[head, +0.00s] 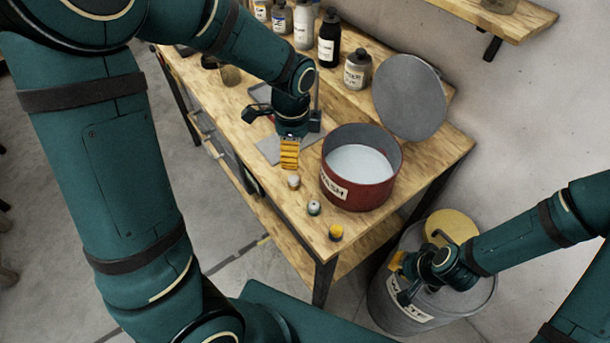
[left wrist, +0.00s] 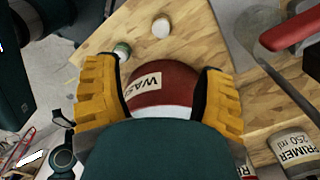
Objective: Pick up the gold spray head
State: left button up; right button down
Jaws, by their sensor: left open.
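The gold spray head (head: 335,232) is a small gold-yellow cap with a dark lower part, standing near the front corner of the wooden workbench. I cannot make it out in the left wrist view. My left gripper (head: 289,153) is above the bench, left of the red tin and farther back than the gold head, apart from it. In the left wrist view my left gripper's yellow fingers (left wrist: 160,95) are spread, with nothing held between them. My right gripper (head: 400,276) is over the waste drum, below the bench top; its jaw opening is unclear.
An open red WASH tin (head: 352,190) stands close right of the small heads, its grey lid (head: 409,98) upright behind. A pale head (head: 293,182) and a green-white head (head: 314,207) line the bench edge. Bottles (head: 328,38) stand behind. The waste drum (head: 440,300) is on the floor.

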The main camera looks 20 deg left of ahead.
aim_at(293, 178)
pick_arm(q)
notch_tip(293, 178, down, 7)
jog(key=shift+s+a+f+b, duration=0.1)
jog(key=shift+s+f+b, duration=0.05)
jog(key=shift+b, duration=0.45)
jog(key=shift+a+f+b, duration=0.15)
jog(key=shift+f+b, duration=0.3)
jog(key=shift+f, duration=2.7)
grip_shut()
